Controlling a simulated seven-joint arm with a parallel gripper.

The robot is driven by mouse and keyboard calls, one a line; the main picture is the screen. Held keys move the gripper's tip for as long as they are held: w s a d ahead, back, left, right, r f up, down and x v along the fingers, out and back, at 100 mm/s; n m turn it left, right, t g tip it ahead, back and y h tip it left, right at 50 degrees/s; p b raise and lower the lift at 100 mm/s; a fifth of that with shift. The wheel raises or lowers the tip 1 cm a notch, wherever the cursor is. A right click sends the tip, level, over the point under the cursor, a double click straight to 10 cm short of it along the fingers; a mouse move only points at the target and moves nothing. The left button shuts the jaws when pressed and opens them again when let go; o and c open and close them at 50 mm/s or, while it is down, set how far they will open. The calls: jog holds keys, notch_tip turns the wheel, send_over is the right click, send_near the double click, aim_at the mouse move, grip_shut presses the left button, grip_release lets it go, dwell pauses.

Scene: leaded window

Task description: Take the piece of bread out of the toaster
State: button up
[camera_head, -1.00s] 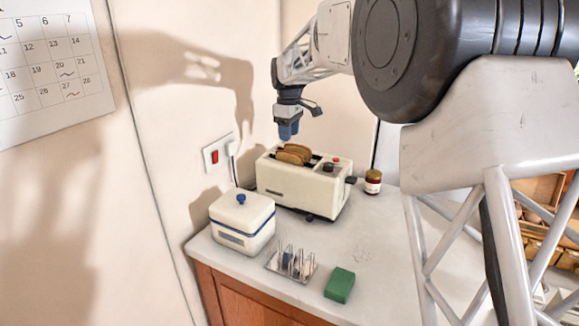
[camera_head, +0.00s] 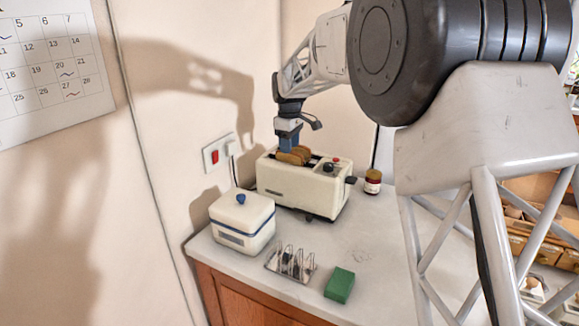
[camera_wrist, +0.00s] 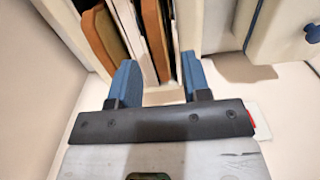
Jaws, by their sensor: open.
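The cream toaster (camera_head: 300,187) stands on the counter against the wall, with brown bread slices (camera_head: 296,156) sticking up from its top. My gripper (camera_head: 290,143) is right above the toaster, pointing down, with its blue fingers at the bread and partly hiding it. In the wrist view the fingers (camera_wrist: 160,72) are apart. One bread slice (camera_wrist: 155,35) shows in the gap between them, and another slice (camera_wrist: 101,40) lies outside the left finger. I cannot tell whether a finger touches bread.
A cream box with a blue knob (camera_head: 242,222) stands left of the toaster. A metal rack (camera_head: 291,263) and a green block (camera_head: 340,285) lie in front. A jar (camera_head: 373,181) stands right of it. A socket with a red switch (camera_head: 216,153) is on the wall.

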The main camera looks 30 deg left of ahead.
aim_at(293, 157)
jog(key=shift+f, duration=1.9)
grip_shut()
